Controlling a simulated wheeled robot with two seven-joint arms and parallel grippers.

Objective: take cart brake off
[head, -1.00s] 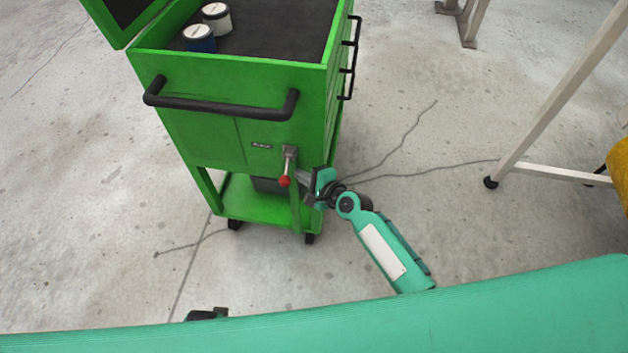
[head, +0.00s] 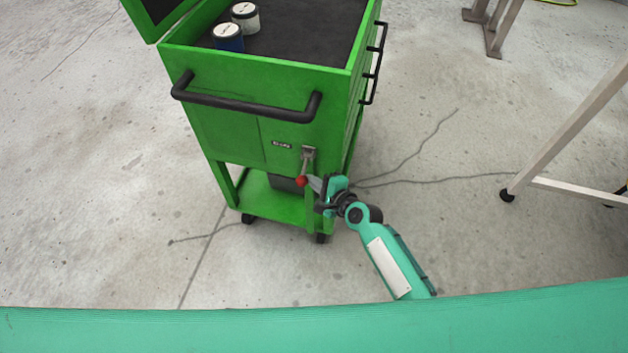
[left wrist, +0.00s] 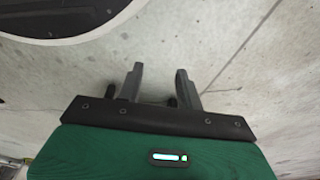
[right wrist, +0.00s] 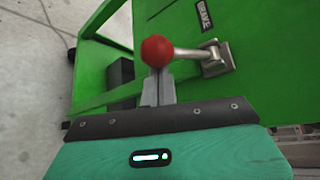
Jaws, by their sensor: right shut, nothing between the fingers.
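The green cart (head: 225,135) stands in the head view. On its front, right of a small label, is the brake lever's metal bracket (head: 309,153). The lever points down and ends in a red knob (head: 301,181). My right gripper (head: 318,184) is shut and empty, its fingertips close to the knob's right side. In the right wrist view the red knob (right wrist: 157,51) is just beyond the shut fingertips (right wrist: 158,84); whether they touch cannot be told. The label (right wrist: 205,15) there reads BRAKE. My left gripper (left wrist: 159,82) is open and empty above the floor.
A black handle (head: 245,104) crosses the cart's front above the lever. Two small cans (head: 229,38) stand on the cart's dark top. A pale wheeled frame (head: 565,135) is at the right. The concrete floor between is clear.

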